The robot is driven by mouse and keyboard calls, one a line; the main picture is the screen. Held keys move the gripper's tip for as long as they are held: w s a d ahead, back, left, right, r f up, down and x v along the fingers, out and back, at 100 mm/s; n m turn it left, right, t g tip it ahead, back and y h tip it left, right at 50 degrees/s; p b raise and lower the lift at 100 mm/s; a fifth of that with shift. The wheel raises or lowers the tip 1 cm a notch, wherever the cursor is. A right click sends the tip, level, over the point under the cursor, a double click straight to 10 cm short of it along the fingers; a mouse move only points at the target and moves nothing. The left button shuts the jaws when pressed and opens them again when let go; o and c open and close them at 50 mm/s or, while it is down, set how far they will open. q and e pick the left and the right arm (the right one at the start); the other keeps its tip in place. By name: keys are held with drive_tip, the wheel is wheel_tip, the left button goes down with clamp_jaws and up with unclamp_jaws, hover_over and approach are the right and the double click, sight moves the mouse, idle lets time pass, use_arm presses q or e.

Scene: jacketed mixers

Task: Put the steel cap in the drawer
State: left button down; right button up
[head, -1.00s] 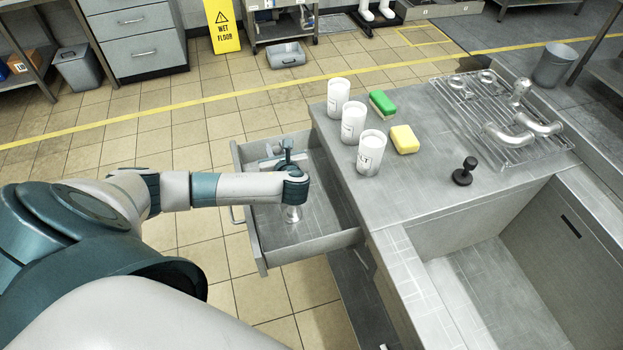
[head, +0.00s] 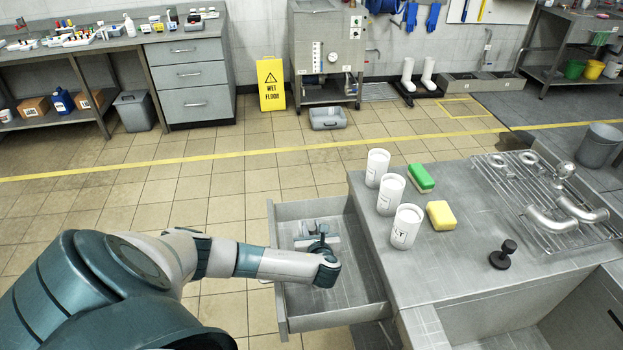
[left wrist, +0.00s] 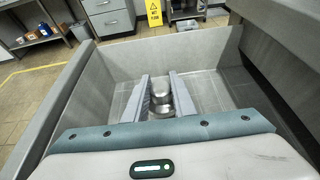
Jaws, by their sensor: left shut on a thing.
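The drawer (head: 283,318) is pulled out on the left of the steel counter; its grey wall also shows in the left wrist view (left wrist: 95,75). My left gripper (left wrist: 163,98) reaches down into the drawer, with its two fingers on either side of the shiny steel cap (left wrist: 161,97). The gripper is shut on the cap, over the drawer floor. I cannot tell whether the cap touches the floor. In the head view my own wrist hides the fingertips and most of the cap. My right gripper is not in view.
Several things stand on the counter (head: 460,265) beside the drawer: white canisters (head: 404,226), a green sponge (head: 420,178), a yellow sponge (head: 441,215), a black-knobbed tool (head: 503,254) and a wire rack (head: 545,205) with steel pipe fittings. Open floor lies beyond the drawer.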

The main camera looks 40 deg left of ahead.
sight(312, 234)
use_arm(q)
drive_tip(key=shift+f, duration=1.5)
drive_tip(key=shift+f, duration=0.1)
drive_tip(key=c, duration=1.5)
unclamp_jaws()
drive_tip(key=v, duration=1.2)
drive_tip(key=shift+b, duration=0.4)
